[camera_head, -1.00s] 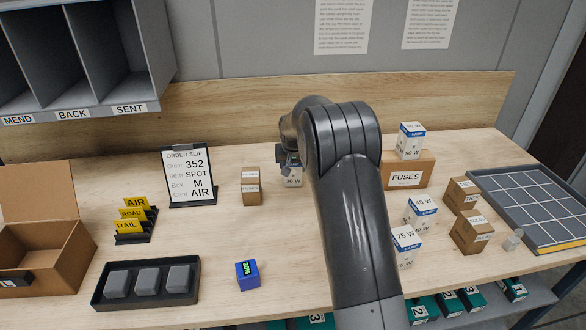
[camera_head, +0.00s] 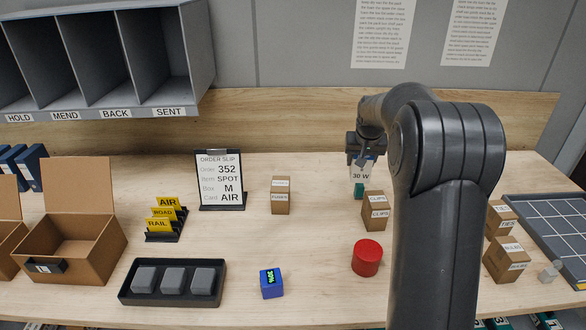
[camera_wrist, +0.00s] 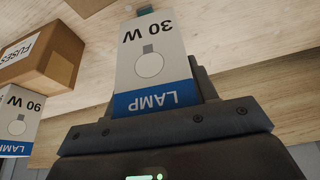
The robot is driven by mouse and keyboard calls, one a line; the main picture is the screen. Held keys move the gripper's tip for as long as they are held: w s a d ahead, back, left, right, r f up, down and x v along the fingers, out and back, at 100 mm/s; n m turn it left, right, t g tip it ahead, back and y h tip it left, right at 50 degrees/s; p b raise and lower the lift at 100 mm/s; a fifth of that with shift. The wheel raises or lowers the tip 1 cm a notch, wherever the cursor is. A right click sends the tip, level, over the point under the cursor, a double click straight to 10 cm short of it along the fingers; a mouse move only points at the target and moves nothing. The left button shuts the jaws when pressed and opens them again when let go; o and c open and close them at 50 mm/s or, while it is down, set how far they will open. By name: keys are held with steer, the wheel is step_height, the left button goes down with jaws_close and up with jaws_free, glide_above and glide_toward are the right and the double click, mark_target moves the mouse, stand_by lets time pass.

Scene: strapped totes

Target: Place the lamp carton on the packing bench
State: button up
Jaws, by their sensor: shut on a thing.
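The 30 W lamp carton (camera_head: 361,177) is white with a blue band. My gripper (camera_head: 364,150) is shut on it near the back of the wooden packing bench (camera_head: 310,225), to the left of my arm. In the wrist view the carton (camera_wrist: 153,60) is between the jaws, its lettering upside down. A small teal thing (camera_head: 359,191) shows just below the carton in the head view and past its far end in the wrist view (camera_wrist: 145,10). I cannot tell how far the carton is above the bench.

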step_height(320, 180, up, 6)
steer(key=shift+f, duration=0.1)
steer(key=s+a+n+g+y, duration=0.15)
steer(key=s+a+n, duration=0.35)
steer(key=a, duration=1.2)
steer(key=s+a+n+y, duration=0.2)
steer(key=s+a+n, duration=0.3)
steer(key=a, duration=1.3)
steer(key=shift+s+a+f, duration=0.1)
steer(key=shift+a+f, duration=1.85)
steer(key=shift+f, duration=0.8)
steer(key=shift+s+a+f, duration=0.15)
steer(key=shift+a+f, duration=1.75)
steer(key=shift+f, duration=0.8)
steer(key=shift+s+a+f, duration=0.1)
steer(key=shift+a+f, duration=1.85)
steer(key=shift+f, duration=0.8)
steer(key=shift+f, duration=0.1)
steer(key=o, duration=1)
